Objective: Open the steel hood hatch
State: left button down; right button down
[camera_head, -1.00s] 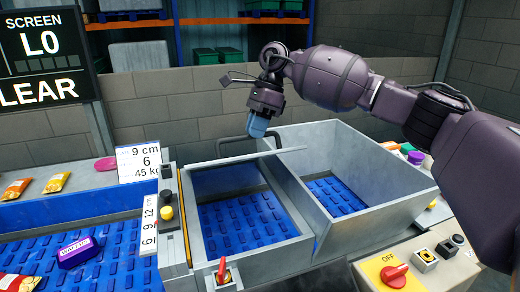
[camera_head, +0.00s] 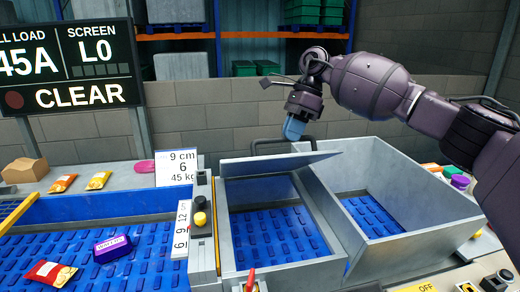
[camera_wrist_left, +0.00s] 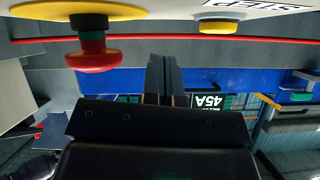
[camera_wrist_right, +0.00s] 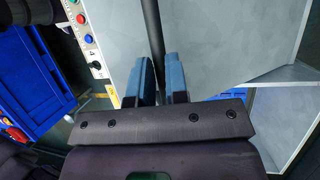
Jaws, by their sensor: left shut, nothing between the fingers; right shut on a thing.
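The steel hood hatch (camera_head: 270,166) is a thin grey plate over the back of the left steel bay. It is tilted up, and the bay's blue floor shows below it. A dark bar handle (camera_head: 265,143) stands on it. My right gripper (camera_head: 293,130), with blue fingertips, is at the handle's right end. In the right wrist view, the right gripper (camera_wrist_right: 159,82) has its fingers on either side of the dark handle bar (camera_wrist_right: 152,25). My left gripper (camera_wrist_left: 165,75) is shut and empty in the left wrist view; it is not in the head view.
A red button on a yellow base (camera_wrist_left: 95,55) is near the left fingers. A right steel bay (camera_head: 395,180) stands beside the hatch. A blue belt (camera_head: 60,235) on the left carries a purple box (camera_head: 112,248) and a red packet (camera_head: 50,273).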

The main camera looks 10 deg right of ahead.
pick_arm(q)
jog(key=w+d+r+m+t+h, duration=0.1)
jog(key=w+d+r+m+t, duration=0.1)
jog(key=w+r+m+t, duration=0.4)
pick_arm(e)
jog(key=shift+w+f, duration=0.1)
jog(key=shift+f, duration=0.15)
pick_arm(q)
jog(key=m+g+h, duration=0.5)
jog(key=m+h, duration=1.6)
jog(key=m, duration=1)
send_near(226, 166)
jog(key=x, duration=0.6)
jog(key=shift+s+d+f, duration=0.1)
jog(key=shift+d+f, duration=0.1)
jog(key=shift+f, duration=0.05)
jog(key=shift+w+r, duration=0.25)
jog(key=shift+r, duration=0.1)
jog(key=shift+r, duration=0.1)
